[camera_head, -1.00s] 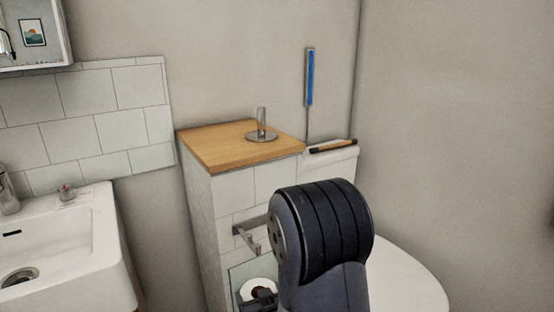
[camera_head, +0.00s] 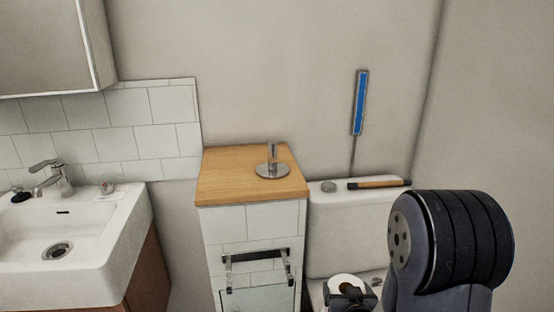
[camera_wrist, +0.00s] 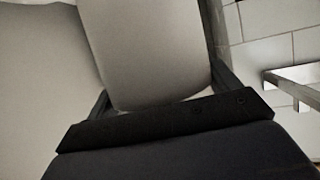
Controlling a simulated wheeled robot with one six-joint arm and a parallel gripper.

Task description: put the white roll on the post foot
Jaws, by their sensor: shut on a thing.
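The white roll (camera_head: 346,282) is low in the head view, in front of the toilet, with its round end and brown core facing up. My gripper (camera_head: 350,294) is shut on it. In the wrist view the roll (camera_wrist: 145,50) fills the space between the two dark fingers. The post foot (camera_head: 272,171) is a round metal disc with a short upright post, standing on the wooden top (camera_head: 232,182) of the tiled cabinet. My gripper and the roll are to the right of the foot and lower than the cabinet top. Nothing is on the post.
An empty metal roll bracket (camera_head: 256,256) sticks out from the cabinet front, left of the roll. The toilet cistern (camera_head: 345,235) stands right of the cabinet, with a wooden-handled item (camera_head: 379,183) on top. A sink (camera_head: 70,235) is at left. My arm covers the lower right.

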